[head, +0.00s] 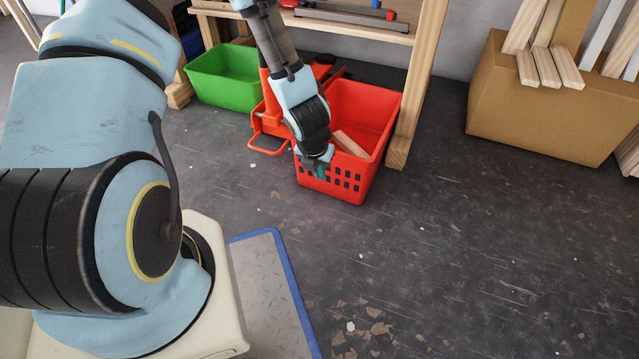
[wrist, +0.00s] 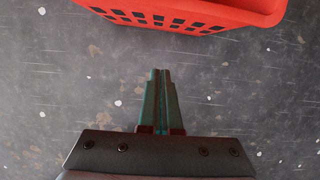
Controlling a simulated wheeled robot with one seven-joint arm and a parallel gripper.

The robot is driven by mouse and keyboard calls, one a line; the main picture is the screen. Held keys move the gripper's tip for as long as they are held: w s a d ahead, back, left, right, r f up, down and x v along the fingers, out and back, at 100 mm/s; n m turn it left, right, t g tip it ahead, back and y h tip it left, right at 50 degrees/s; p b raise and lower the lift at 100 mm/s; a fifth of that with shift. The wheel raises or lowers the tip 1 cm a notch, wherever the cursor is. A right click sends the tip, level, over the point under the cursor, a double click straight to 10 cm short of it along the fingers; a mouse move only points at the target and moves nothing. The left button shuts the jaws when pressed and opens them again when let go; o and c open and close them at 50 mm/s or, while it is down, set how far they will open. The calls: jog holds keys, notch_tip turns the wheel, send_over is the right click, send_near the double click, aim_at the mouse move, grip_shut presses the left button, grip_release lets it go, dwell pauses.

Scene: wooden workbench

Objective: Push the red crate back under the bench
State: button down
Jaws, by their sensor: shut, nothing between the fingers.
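The red crate (head: 340,192) stands on the dark floor by the bench's front leg, in the head view. Its back part reaches toward the space under the bench (head: 415,90), and its front part sticks out. A wooden block (head: 352,147) shows inside it. My gripper (head: 320,173) is shut and empty, at the crate's slotted front wall, near its left side. In the wrist view the shut fingertips (wrist: 162,72) point toward the crate's front (wrist: 200,14), with a strip of floor showing between. I cannot tell whether they touch. My arm hides part of the crate's left side.
A red tool with a looped handle (head: 268,147) stands close on the crate's left. A green bin (head: 222,90) is farther left. A cardboard box (head: 540,120) with timber stands right. Floor at right is clear.

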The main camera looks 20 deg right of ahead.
jog(key=w+d+f+b, duration=0.4)
jog(key=w+f+b, duration=0.1)
jog(key=f, duration=0.4)
jog(key=shift+d+f+b, duration=0.3)
jog(key=shift+f+b, duration=0.1)
jog(key=shift+b, duration=0.45)
jog(key=shift+w, duration=0.1)
